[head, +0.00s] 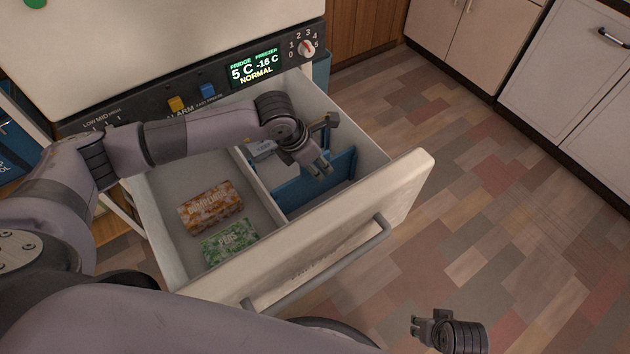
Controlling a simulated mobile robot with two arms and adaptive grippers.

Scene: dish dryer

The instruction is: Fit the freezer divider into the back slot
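The blue freezer divider (318,191) stands in the right compartment of the pulled-out freezer drawer (310,255), near the drawer front. My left gripper (320,168) reaches into that compartment, with its fingertips at the divider's upper edge. The view does not show whether the fingers are closed on the divider. The back slot is not clearly visible behind my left wrist. My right gripper (416,325) is low at the bottom right, away from the drawer, and its finger gap is unclear.
A dumplings box (210,207) and a green peas bag (230,242) lie in the left compartment. A pale partition (250,180) separates the compartments. The control panel (250,75) is above the drawer's back. Open floor (500,200) lies to the right.

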